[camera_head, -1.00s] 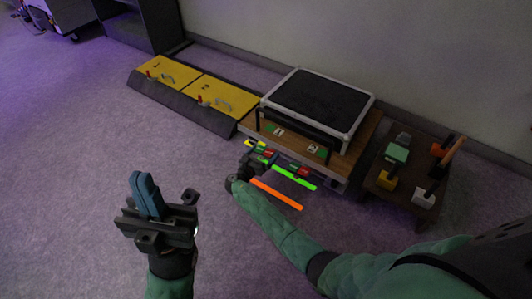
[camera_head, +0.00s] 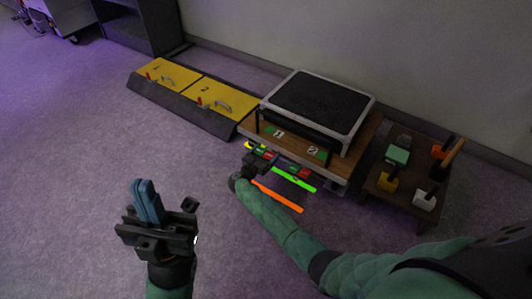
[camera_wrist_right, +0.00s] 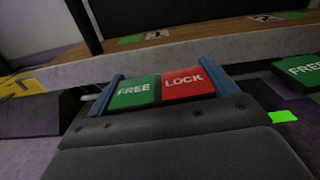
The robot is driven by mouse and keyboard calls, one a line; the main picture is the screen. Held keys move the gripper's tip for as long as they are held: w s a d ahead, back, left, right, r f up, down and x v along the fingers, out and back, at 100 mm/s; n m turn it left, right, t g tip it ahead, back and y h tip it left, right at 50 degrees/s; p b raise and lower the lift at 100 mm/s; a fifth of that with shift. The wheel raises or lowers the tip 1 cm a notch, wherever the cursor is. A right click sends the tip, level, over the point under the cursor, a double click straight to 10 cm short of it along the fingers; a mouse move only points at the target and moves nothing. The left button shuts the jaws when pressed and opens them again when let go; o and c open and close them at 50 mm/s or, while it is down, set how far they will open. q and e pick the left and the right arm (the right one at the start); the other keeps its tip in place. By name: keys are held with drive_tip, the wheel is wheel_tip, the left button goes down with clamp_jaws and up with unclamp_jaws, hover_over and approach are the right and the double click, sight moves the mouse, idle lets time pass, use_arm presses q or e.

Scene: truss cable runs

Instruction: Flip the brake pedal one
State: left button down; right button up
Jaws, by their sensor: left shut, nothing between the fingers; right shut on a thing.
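Brake pedal one (camera_wrist_right: 160,90) has a green FREE half on the left and a red LOCK half on the right. It also shows in the head view (camera_head: 266,154), below the "1" label at the front of the wooden platform. My right gripper (camera_wrist_right: 167,84) has its blue fingers on either side of this pedal, shut on it. In the head view my right gripper (camera_head: 257,162) partly hides the pedal. A second pedal (camera_head: 299,172) with the same colours is to its right. My left gripper (camera_head: 147,201) is shut and empty, over the open floor.
A black-topped case with a pale frame (camera_head: 318,102) stands on the wooden platform (camera_head: 362,143). Green (camera_head: 295,179) and orange (camera_head: 280,197) bars show in front of it. Yellow numbered panels (camera_head: 184,89) lie left; a small table (camera_head: 401,199) with tools stands right.

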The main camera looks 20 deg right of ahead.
drive_tip(key=shift+m, duration=1.5)
drive_tip(key=o, duration=0.8)
drive_tip(key=shift+s, duration=0.1)
